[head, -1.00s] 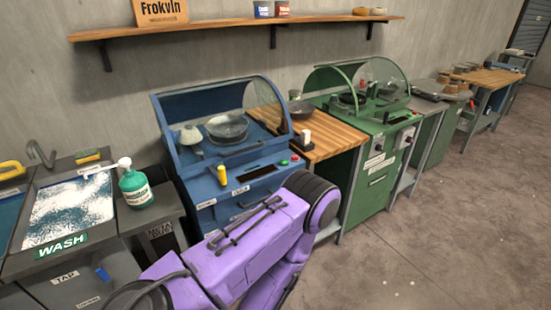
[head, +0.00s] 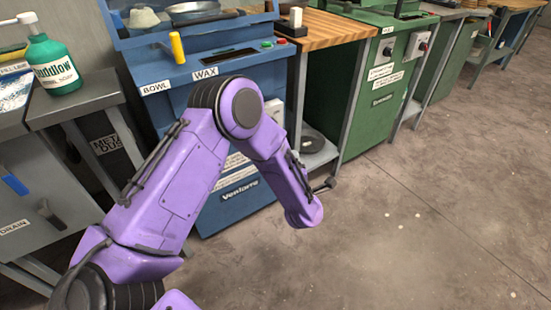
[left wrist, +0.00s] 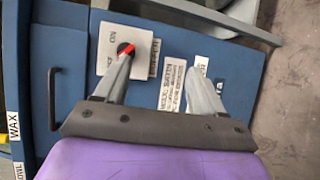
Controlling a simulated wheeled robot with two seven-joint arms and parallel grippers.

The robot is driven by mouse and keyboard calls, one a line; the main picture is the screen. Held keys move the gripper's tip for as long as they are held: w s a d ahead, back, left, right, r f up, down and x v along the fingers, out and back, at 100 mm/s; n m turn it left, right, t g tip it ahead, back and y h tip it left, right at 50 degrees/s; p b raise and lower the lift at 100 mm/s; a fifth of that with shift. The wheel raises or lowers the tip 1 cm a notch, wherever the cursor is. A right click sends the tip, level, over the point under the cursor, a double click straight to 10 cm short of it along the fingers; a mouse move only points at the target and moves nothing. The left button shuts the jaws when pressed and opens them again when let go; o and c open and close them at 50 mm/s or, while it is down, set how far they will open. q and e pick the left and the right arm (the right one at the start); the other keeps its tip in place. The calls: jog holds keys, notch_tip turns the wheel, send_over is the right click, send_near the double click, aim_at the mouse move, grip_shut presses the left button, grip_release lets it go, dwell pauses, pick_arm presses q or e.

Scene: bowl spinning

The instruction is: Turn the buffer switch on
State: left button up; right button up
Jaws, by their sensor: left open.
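In the left wrist view, a white switch plate (left wrist: 105,50) marked ON sits on the blue machine's front. Its dark round knob (left wrist: 125,48) has a red pointer. My left gripper (left wrist: 160,65) is open and empty, its two grey fingers reaching toward the panel. One finger overlaps the knob's lower edge; I cannot tell whether it touches. A label plate (left wrist: 172,82) lies between the fingers. In the head view, my purple arm stands in front of the blue machine (head: 245,215), and part of the switch plate (head: 273,108) shows behind it. My right gripper is out of view.
A wooden worktop (head: 335,30) lies between the machines. A green soap bottle (head: 55,65) stands at left. A dark handle (left wrist: 53,98) projects from the blue front. Floor at right is clear.

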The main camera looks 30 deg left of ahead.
pick_arm(q)
jog(key=w+a+f+n+y+b, duration=0.1)
jog(key=w+n+y+b, duration=0.35)
jog(key=n+b, duration=0.45)
jog(key=w+a+r+n+g+y+b, duration=0.1)
jog(key=w+a+r+n+g+b, duration=0.1)
jog(key=a+n+b, duration=0.4)
jog(key=w+a+r+n+g+y+b, duration=0.1)
jog(key=w+a+r+n+g+b, duration=0.1)
jog(key=a+n+b, duration=0.4)
jog(key=shift+w+a+r+n+g+b, duration=0.15)
jog(key=shift+w+a+n+g+b, duration=0.25)
jog(key=shift+w+n+g+b, duration=0.5)
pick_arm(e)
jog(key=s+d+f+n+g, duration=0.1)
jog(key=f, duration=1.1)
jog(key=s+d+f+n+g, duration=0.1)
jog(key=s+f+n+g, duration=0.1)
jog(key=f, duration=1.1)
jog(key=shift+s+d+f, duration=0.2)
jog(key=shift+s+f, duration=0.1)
